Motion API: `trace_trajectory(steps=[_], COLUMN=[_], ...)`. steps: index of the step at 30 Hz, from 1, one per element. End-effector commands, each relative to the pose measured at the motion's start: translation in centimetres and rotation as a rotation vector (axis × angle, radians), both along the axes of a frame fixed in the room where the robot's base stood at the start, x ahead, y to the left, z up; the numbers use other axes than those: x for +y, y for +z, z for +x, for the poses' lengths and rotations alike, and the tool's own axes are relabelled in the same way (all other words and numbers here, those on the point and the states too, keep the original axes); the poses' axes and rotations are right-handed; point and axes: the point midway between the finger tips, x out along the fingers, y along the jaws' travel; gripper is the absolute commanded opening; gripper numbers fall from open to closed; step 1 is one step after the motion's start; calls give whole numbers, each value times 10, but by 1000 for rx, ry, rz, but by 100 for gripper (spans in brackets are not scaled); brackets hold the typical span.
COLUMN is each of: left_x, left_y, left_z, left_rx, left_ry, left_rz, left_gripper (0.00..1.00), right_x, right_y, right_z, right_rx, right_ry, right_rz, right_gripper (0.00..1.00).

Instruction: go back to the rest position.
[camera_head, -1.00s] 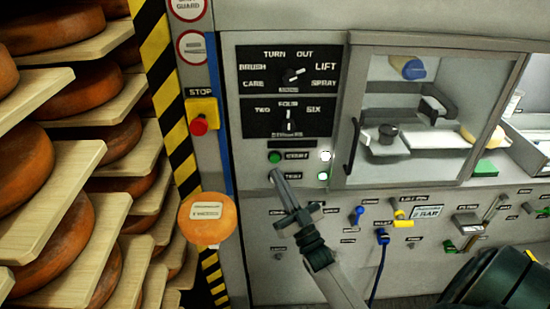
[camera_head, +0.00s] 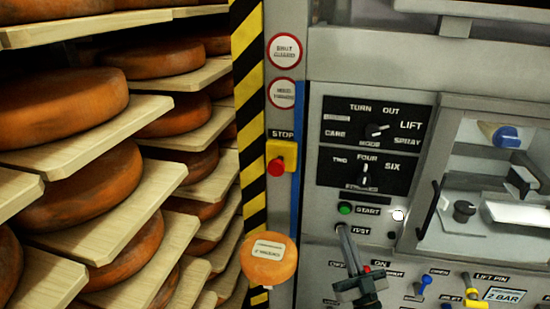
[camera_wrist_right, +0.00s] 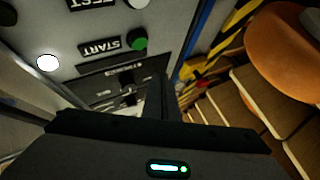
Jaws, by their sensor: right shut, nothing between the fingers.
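My right gripper (camera_head: 346,236) reaches up from the bottom of the head view, in front of the machine's control panel. Its slim fingers are together with nothing between them. Their tips appear just left of the TEST label (camera_head: 360,231), below the green START button (camera_head: 344,208), and cover the spot beside that label. I cannot tell whether they touch the panel. In the right wrist view the dark fingers (camera_wrist_right: 160,92) point toward the panel, with the START button (camera_wrist_right: 140,44) close by. My left gripper is not in view.
Shelves of orange cheese wheels (camera_head: 65,105) fill the left. A striped post (camera_head: 247,110) and red stop button (camera_head: 276,167) stand between shelves and panel. A labelled orange cheese wheel (camera_head: 269,260) is left of my gripper. A glass-fronted cabinet (camera_head: 432,215) is at right.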

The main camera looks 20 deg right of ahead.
Motion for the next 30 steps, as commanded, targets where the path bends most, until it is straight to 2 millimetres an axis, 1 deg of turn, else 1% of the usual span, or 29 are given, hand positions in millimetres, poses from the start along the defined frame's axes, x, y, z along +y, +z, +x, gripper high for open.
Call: trace_trajectory(steps=[2, 5, 8, 11, 14, 15, 17, 18, 20, 21, 23, 24, 26, 27, 29, 30], left_x=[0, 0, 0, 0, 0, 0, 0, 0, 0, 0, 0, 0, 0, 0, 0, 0], left_y=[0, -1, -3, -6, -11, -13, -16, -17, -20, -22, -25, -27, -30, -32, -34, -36], left_z=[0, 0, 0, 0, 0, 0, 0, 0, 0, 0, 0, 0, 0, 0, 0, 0], left_rx=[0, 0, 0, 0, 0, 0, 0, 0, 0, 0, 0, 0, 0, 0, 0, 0], left_ry=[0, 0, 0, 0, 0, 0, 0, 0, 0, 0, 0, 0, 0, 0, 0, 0], left_rz=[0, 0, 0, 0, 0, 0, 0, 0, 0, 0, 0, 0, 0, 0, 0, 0], left_gripper=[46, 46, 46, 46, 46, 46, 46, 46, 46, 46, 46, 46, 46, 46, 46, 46], right_x=[0, 0, 1, 4, 8, 10, 14, 16, 21, 24, 29, 33, 38, 42, 48, 51], right_y=[-1, -7, -26, -60, -108, -131, -167, -192, -230, -255, -292, -317, -353, -376, -410, -433], right_z=[0, 2, 5, 10, 13, 14, 13, 11, 7, 2, -6, -13, -26, -35, -50, -62], right_rx=[1, 16, 55, 128, 232, 281, 359, 411, 492, 546, 627, 681, 761, 812, 890, 943], right_ry=[0, 0, -2, -3, -8, -9, -9, -10, -9, -9, -9, -8, -5, -3, -1, 1], right_rz=[0, 2, 6, 13, 20, 23, 26, 28, 30, 29, 28, 27, 24, 22, 16, 13], right_gripper=[0, 0, 0, 0, 0, 0, 0, 0, 0, 0, 0, 0, 0, 0, 0, 0])
